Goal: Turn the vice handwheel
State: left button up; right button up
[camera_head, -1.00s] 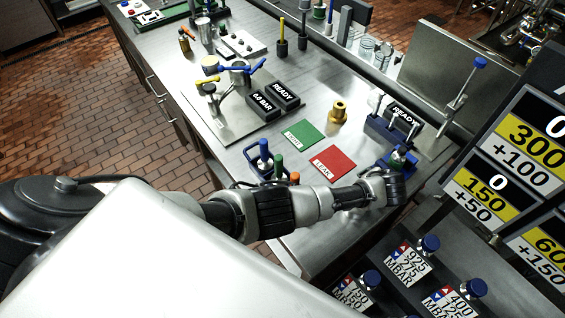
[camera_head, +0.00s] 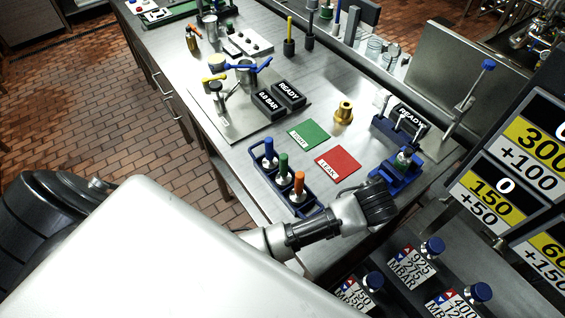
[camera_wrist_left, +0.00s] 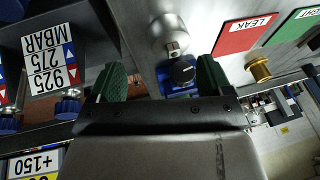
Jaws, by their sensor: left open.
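A small blue vice (camera_head: 400,175) stands near the right edge of the steel bench in the head view, with a greenish part in its top. In the left wrist view, the vice (camera_wrist_left: 183,84) shows with a dark round knob on it, which may be the handwheel. My left gripper (camera_wrist_left: 162,66) has two green ridged fingers spread wide, with the vice seen beyond and between them. Nothing is held. In the head view my left gripper (camera_head: 378,203) is close beside the vice on its near side; its fingertips are hard to make out. My right gripper is not in view.
A blue rack (camera_head: 288,185) with blue, green and orange handled tools stands left of my left arm. A red card (camera_head: 338,163), a green card (camera_head: 308,133), a brass fitting (camera_head: 343,112) and a blue READY stand (camera_head: 400,125) lie around. Knobbed panels (camera_head: 410,268) are at lower right.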

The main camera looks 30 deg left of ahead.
pick_arm(q)
jog(key=s+a, duration=0.3)
jog(key=s, duration=0.1)
jog(key=s+a+f+n+g+h, duration=0.1)
jog(key=s+a, duration=0.2)
jog(key=s, duration=0.1)
jog(key=s+a+f+n, duration=0.1)
jog(key=s+a, duration=0.2)
jog(key=shift+s+a+f, duration=0.1)
jog(key=shift+s+a, duration=0.25)
jog(key=shift+s, duration=0.05)
jog(key=s+a+f+b, duration=0.1)
jog(key=s+a+f, duration=0.2)
jog(key=a, duration=0.1)
jog(key=shift+s+f, duration=0.25)
jog(key=shift+s, duration=0.15)
jog(key=shift+c, duration=0.2)
